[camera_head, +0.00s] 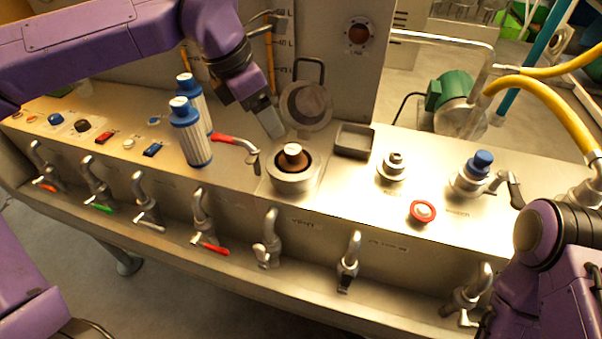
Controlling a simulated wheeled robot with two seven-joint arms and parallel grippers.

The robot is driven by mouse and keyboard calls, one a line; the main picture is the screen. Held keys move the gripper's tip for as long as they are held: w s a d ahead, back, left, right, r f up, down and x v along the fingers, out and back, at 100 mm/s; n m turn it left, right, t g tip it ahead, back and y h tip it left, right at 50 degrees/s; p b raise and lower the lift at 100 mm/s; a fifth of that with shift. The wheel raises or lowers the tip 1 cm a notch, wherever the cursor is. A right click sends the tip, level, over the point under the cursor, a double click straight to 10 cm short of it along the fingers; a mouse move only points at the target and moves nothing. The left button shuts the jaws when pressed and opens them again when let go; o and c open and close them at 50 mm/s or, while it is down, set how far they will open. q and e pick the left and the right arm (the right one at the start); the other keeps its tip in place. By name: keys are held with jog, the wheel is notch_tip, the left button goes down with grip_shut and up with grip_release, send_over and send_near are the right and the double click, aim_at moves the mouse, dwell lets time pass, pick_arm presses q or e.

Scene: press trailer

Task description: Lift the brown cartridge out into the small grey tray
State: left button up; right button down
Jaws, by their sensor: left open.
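The brown cartridge (292,157) sits inside a round metal housing (293,183), with its white-topped upper end showing and the rest hidden by the rim. The housing's round lid (306,104) stands open behind it. The small grey tray (354,140) is to the right of the housing and looks empty. My left gripper (270,122) is open, above the counter just behind and left of the cartridge, apart from it. My right arm is at the lower right, and its gripper cannot be made out.
Two blue-and-white cartridges (190,135) stand left of the housing, near a red-handled lever (226,138). A red button (423,212) and a blue-capped valve (480,164) are to the right. Several taps line the front. A yellow hose (545,92) hangs at right.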

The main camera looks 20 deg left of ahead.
aim_at(291, 150)
pick_arm(q)
jog(key=d+f, duration=0.1)
jog(key=s+d+f, duration=0.1)
jog(key=shift+s+f+h+p, duration=0.1)
jog(key=shift+f+h+p, duration=0.2)
jog(key=shift+f+p, duration=0.1)
jog(key=w+f, duration=0.1)
jog(key=w+d+f, duration=0.1)
jog(key=f, duration=0.1)
jog(key=w+f, duration=0.1)
jog(key=shift+d+f+p, duration=0.25)
jog(key=shift+f+p, duration=0.15)
jog(key=shift+d+f, duration=0.15)
jog(key=shift+f, duration=0.1)
jog(key=shift+s+r, duration=0.15)
jog(key=shift+s, duration=0.15)
jog(key=shift+w, duration=0.1)
grip_shut()
pick_arm(e)
jog(key=shift+s+r, duration=0.2)
jog(key=shift+r, duration=0.4)
